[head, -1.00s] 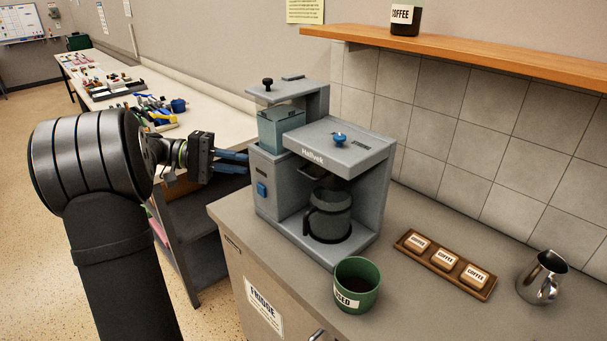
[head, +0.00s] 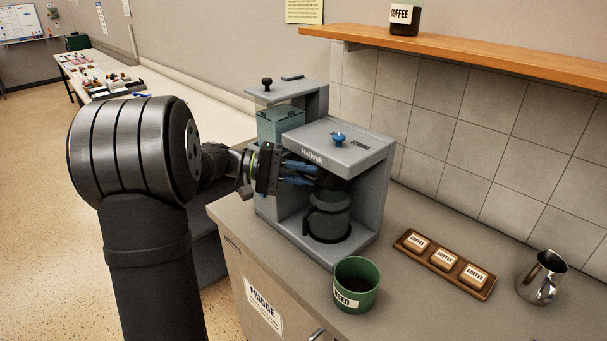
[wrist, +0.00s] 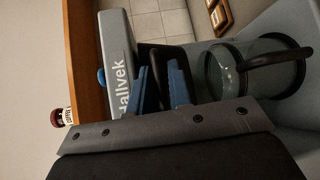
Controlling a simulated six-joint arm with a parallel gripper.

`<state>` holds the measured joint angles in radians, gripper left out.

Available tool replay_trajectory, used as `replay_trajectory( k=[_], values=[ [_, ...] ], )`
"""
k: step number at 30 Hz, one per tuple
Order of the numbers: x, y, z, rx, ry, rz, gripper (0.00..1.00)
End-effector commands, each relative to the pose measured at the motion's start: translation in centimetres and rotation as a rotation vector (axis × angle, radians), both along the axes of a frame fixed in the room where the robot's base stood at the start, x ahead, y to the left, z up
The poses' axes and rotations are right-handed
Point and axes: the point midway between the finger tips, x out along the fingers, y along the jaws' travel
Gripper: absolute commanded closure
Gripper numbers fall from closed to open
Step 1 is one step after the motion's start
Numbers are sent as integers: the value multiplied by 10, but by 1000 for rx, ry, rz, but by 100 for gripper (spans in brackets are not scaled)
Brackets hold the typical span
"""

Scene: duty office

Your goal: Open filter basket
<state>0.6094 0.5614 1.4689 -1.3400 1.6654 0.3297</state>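The grey Hellvek coffee maker (head: 325,150) stands on the counter, its front bay open. The dark filter basket (head: 334,180) sits under the brewing head, above the glass carafe (head: 328,218). My gripper (head: 314,174) is at the front of the bay, level with the basket. In the wrist view its two blue fingers (wrist: 162,82) are apart, with a black handle-like part (wrist: 158,92) of the basket between them. I cannot tell if they touch it. The coffee maker's head (wrist: 118,65) and the carafe (wrist: 228,68) lie on either side. The basket's inside is hidden.
A green cup (head: 357,284) stands in front of the machine. A wooden tray (head: 489,291) with coffee-labelled blocks and a metal pitcher (head: 542,277) are to the right. A wooden shelf (head: 480,55) is above. The blue knob (head: 338,139) tops the machine.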

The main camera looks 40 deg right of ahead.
Motion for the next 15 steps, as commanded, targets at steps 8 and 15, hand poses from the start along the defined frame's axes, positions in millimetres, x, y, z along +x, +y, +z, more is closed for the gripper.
replay_trajectory(
  k=[8, 15],
  values=[
    [0, 0, 0, 0, 0, 0, 96],
    [0, 0, 0, 0, 0, 0, 100]
  ],
)
